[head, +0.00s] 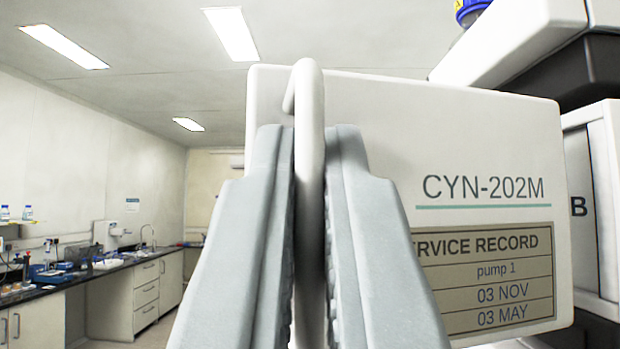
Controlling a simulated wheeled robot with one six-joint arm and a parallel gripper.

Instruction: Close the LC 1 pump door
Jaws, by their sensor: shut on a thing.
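The pump door (480,140) is a white panel marked CYN-202M, with a tan service record label (490,285) that reads pump 1. It stands swung out from the instrument stack at the right. A white vertical bar handle (309,110) rises at the door's left part. My gripper (309,140) has one grey finger on each side of this handle and is shut on it. The fingers hide the lower handle and part of the door's left side.
The instrument stack (608,200) stands at the right, with another white module (515,35) above and a blue-capped bottle (470,10) on top. A bench with a dark top (95,275) and white cabinets (147,290) runs along the left wall. Open floor lies between.

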